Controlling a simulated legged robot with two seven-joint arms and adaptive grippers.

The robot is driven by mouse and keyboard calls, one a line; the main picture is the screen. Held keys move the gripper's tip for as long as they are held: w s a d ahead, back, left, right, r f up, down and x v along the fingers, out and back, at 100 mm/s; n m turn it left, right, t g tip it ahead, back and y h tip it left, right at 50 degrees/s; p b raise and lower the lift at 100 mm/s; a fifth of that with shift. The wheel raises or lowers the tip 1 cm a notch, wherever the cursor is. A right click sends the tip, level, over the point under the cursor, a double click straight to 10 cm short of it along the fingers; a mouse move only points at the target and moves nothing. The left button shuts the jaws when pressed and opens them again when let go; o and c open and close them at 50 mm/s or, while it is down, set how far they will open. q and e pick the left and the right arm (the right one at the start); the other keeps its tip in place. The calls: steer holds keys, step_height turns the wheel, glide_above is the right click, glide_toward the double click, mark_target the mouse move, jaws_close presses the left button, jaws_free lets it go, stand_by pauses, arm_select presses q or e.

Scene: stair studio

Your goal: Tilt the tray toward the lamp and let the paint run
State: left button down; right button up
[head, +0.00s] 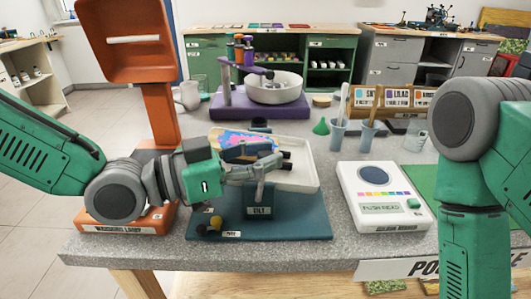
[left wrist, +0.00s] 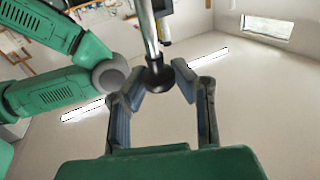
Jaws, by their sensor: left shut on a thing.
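The white tray (head: 308,178) sits on a dark teal stand (head: 300,224) with a "TILT" label at its front. Pink, blue and yellow paint (head: 235,139) shows at the tray's left part; my gripper covers some of the tray. The orange warming lamp (head: 162,112) stands left of the tray, its head up high. My left gripper (head: 272,168) is shut on the tilt lever, above the label and in front of the tray. In the left wrist view the lever (left wrist: 151,40) is a metal rod with a dark end between the fingers. My right gripper is out of view.
A white device with a screen (head: 382,195) stands right of the tray. A purple stand (head: 260,108) with a white bowl (head: 274,88) is behind. Blue cups (head: 338,135) with tools stand back right. Small black and yellow balls (head: 215,222) lie at the stand's front left.

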arm_select(q)
steer(key=shift+w+a+r, duration=0.1)
steer(key=shift+w+a, duration=0.05)
steer(key=shift+a, duration=0.1)
steer(key=a+n+t+h+b, duration=0.1)
steer(key=a+h+b, duration=0.1)
steer(key=a+b, duration=0.1)
steer(key=shift+n+t+h+b, duration=0.4)
steer(key=shift+b, duration=0.45)
steer(key=shift+d, duration=0.1)
steer(key=c, duration=1.3)
jaws_free()
steer(key=shift+w, duration=0.1)
steer(key=shift+f, duration=0.2)
steer(key=shift+a, duration=0.2)
